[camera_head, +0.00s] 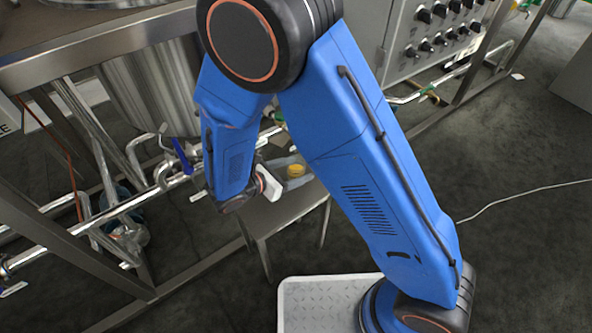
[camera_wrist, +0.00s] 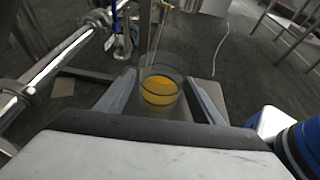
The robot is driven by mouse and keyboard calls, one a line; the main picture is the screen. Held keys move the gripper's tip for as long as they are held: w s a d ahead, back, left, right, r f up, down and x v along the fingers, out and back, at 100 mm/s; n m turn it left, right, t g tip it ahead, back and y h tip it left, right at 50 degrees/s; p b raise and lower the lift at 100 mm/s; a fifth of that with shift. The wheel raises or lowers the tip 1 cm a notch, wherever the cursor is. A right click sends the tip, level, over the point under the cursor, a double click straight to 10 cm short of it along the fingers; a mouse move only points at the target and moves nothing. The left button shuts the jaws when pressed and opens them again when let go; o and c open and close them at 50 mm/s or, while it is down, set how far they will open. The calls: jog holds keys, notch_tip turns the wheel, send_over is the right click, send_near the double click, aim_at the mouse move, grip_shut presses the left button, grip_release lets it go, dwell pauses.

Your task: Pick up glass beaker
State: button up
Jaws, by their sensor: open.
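The glass beaker (camera_wrist: 159,90) is clear and holds yellow-orange liquid. In the wrist view it stands between the two spread fingers of my gripper (camera_wrist: 160,95), with a visible gap on each side. In the head view the beaker (camera_head: 295,171) shows as a small yellow spot on a small metal table (camera_head: 290,207), partly hidden behind my blue arm. My gripper is open and empty. A thin clear rod or stream seems to rise at the beaker's far side in the wrist view; I cannot tell which.
A large steel tank (camera_head: 155,85) in a metal frame stands at the left, with steel pipes (camera_head: 110,215) and valves close to the small table. A control cabinet (camera_head: 430,35) with black knobs stands at the back. A white cable (camera_head: 520,195) lies on the open dark floor at right.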

jog(key=c, duration=1.2)
